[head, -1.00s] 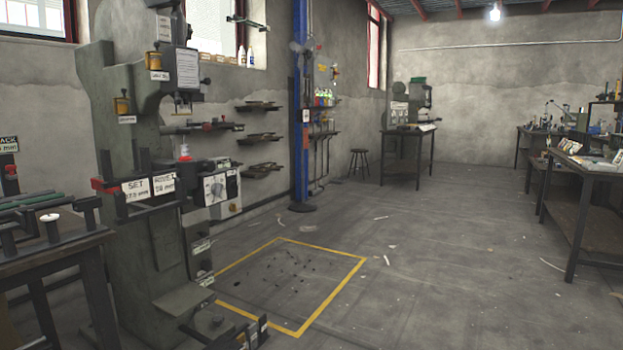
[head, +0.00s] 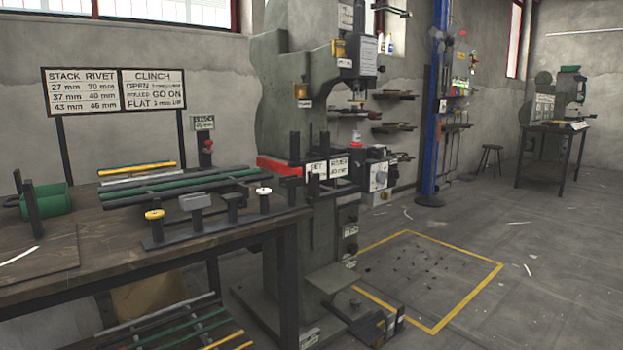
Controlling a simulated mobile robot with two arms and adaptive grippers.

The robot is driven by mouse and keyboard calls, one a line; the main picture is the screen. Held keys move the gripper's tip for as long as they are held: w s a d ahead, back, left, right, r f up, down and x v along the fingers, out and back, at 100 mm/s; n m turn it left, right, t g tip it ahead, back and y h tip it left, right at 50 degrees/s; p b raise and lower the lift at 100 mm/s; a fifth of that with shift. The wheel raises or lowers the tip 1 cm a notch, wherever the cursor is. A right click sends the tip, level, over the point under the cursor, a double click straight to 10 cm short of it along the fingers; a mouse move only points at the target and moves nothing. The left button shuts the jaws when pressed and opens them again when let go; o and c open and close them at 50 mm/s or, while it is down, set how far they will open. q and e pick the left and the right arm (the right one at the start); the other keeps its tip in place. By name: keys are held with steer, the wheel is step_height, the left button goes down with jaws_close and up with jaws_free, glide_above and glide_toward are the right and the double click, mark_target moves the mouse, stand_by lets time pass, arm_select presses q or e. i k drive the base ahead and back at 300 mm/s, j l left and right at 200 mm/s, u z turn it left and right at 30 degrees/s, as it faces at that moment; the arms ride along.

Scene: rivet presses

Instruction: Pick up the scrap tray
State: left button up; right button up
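I cannot make out a thing that is clearly the scrap tray in the head view. A green rounded container (head: 47,202) sits on the wooden bench (head: 130,254) at the left, partly behind a dark upright post; I cannot tell whether it is the tray. A tall grey-green rivet press (head: 284,110) stands just right of the bench, with a foot pedal assembly (head: 375,322) on the floor at its base. Neither of my grippers shows.
More bars lie on a low shelf (head: 190,330). A yellow-outlined floor square (head: 470,296) with dark bits lies right of the press.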

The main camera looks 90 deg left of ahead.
mark_target(53, 200)
steer(key=u, duration=4.2)
steer(key=j+z, duration=0.5)
steer(key=z, duration=0.15)
